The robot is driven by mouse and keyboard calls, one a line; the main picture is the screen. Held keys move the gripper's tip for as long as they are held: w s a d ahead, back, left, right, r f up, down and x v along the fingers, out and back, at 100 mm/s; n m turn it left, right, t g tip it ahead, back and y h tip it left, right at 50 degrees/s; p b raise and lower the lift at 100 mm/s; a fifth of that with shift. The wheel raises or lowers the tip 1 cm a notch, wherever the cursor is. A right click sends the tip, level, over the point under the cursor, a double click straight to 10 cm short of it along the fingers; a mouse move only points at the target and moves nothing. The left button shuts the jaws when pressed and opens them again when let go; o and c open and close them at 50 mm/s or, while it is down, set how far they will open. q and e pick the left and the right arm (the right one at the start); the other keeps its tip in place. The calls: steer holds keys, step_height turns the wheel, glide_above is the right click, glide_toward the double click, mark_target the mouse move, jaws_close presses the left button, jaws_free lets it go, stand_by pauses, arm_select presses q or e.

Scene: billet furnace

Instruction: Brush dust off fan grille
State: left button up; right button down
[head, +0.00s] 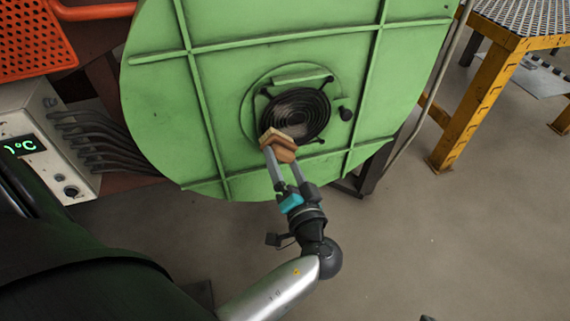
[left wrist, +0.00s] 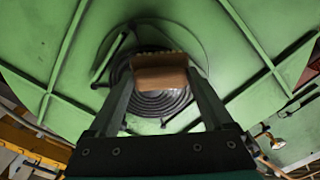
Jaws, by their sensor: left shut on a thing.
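A dark round fan grille (head: 300,112) of concentric rings sits on the green furnace face (head: 230,90). My left gripper (head: 284,160) is shut on a brown wooden brush (head: 279,145). The brush is in front of the grille's lower left edge in the head view. In the left wrist view the brush (left wrist: 160,73) sits between the two fingers, over the upper middle of the grille (left wrist: 158,103). I cannot tell whether the bristles touch the grille. No dust can be made out clearly. My right gripper is not in view.
A white control box (head: 45,140) with a green display stands at the left. A yellow-framed table (head: 485,85) stands at the right. The floor (head: 420,240) in front is clear.

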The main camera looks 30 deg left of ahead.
arm_select(q)
steer(key=shift+x, duration=1.05)
stand_by(0.4)
steer(key=shift+w+d+b, duration=0.1)
steer(key=shift+d+b, duration=0.05)
steer(key=shift+b, duration=0.15)
